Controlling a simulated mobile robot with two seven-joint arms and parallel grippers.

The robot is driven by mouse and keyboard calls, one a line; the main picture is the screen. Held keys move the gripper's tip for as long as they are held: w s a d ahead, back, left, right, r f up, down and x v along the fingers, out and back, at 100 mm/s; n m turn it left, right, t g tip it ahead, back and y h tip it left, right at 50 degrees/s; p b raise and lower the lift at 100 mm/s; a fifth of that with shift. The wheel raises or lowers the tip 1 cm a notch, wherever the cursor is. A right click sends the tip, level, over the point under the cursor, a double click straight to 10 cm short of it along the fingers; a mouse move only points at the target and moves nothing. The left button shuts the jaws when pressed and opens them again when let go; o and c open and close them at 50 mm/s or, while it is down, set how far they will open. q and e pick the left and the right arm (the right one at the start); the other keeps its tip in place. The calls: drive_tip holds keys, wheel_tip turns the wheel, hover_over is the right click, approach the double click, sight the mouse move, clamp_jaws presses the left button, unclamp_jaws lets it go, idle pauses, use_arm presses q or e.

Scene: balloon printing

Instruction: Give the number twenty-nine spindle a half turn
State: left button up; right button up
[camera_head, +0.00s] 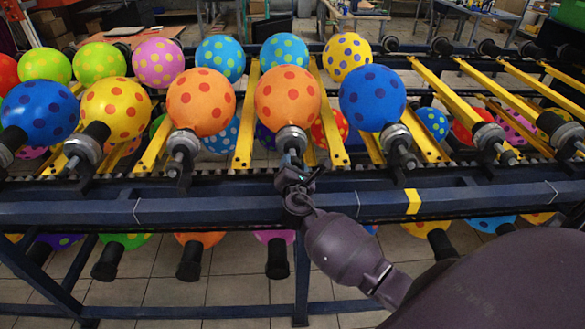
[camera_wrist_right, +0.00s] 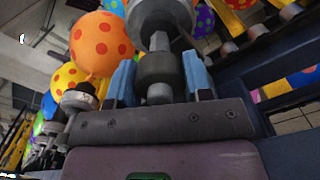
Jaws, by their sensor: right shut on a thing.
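The spindle (camera_head: 291,141) in front of my right gripper carries an orange balloon (camera_head: 287,95) with red dots, on the near rail of the rack. I cannot read a number on it. My right gripper (camera_head: 293,168) is at the near end of this spindle. In the right wrist view, its two blue fingers stand on either side of the spindle's dark collar and grey shaft (camera_wrist_right: 158,70), shut on it. The balloon on this spindle is out of sight in the wrist view. My left gripper is not in view.
Spindles with an orange balloon (camera_head: 201,101) and a blue balloon (camera_head: 372,97) stand left and right. An empty spindle (camera_head: 493,142) is farther right. A dark blue beam (camera_head: 400,204) runs below, with more balloons hanging under it. Yellow bars (camera_head: 246,118) lie between spindles.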

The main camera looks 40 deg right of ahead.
drive_tip(key=m+b, duration=0.1)
drive_tip(key=m, duration=0.1)
drive_tip(key=shift+f+m, duration=0.2)
drive_tip(key=shift+m, duration=0.2)
drive_tip(key=shift+m+b, duration=0.45)
drive_tip(key=shift+m, duration=0.45)
drive_tip(key=m+b, duration=0.2)
drive_tip(key=m, duration=0.2)
drive_tip(key=m+b, duration=0.1)
drive_tip(key=m, duration=0.2)
drive_tip(key=shift+m, duration=0.4)
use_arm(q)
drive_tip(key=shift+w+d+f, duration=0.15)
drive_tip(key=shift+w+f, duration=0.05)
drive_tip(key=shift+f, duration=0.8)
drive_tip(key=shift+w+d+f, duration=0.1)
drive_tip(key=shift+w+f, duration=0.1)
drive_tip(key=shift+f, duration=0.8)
use_arm(e)
drive_tip(key=shift+r+m, duration=0.15)
drive_tip(key=shift+m, duration=0.35)
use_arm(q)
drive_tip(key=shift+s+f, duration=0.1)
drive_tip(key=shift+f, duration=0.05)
